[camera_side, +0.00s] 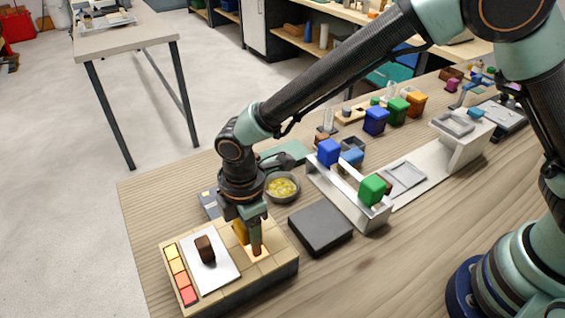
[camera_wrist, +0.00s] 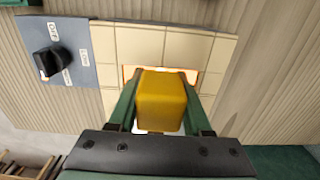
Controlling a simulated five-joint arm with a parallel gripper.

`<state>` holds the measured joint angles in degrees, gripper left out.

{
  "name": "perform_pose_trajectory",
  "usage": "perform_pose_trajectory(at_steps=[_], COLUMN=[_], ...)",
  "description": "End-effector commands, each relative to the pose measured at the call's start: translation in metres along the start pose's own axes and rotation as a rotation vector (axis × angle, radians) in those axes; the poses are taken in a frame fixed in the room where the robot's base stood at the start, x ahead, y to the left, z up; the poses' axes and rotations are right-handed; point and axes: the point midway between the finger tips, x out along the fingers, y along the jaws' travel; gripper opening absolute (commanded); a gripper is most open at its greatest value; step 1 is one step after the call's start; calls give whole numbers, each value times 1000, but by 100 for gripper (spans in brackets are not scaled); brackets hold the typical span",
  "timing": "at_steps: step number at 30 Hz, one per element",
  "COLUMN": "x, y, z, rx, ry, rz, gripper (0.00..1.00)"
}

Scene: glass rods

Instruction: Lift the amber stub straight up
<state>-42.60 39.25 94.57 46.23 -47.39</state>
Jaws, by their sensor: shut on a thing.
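The amber stub (camera_wrist: 162,101) is a yellow-amber block between the two green fingers of my gripper (camera_wrist: 161,108) in the wrist view. The fingers press on its left and right sides. In the side view my gripper (camera_side: 251,250) points down over the tiled block, and a sliver of the amber stub (camera_side: 240,231) shows beside a finger. A glowing orange-edged opening in the tiles lies right below and behind the stub. I cannot tell whether the stub touches the surface there.
The tiled block (camera_side: 262,278) carries a white plate (camera_side: 222,270) with a dark brown block (camera_side: 205,249) and a row of yellow-to-red squares (camera_side: 180,274). A dark flat pad (camera_side: 320,229), a bowl (camera_side: 282,187) and a pale stand with coloured cubes (camera_side: 347,194) are close to the right.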

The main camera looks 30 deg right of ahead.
Motion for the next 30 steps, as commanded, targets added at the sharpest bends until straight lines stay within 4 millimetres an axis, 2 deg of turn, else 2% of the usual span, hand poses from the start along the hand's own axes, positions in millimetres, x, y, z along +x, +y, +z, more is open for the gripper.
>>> perform_pose_trajectory(at_steps=[5,15,21,24,30], x=[-28,-117,-160,-175,-189], y=[1,1,1,0,0], z=[-1,-1,-1,-1,0], rx=[0,0,0,0,0], ry=[4,6,4,3,1], rz=[4,6,4,3,1], gripper=[0,0,0,0,0])
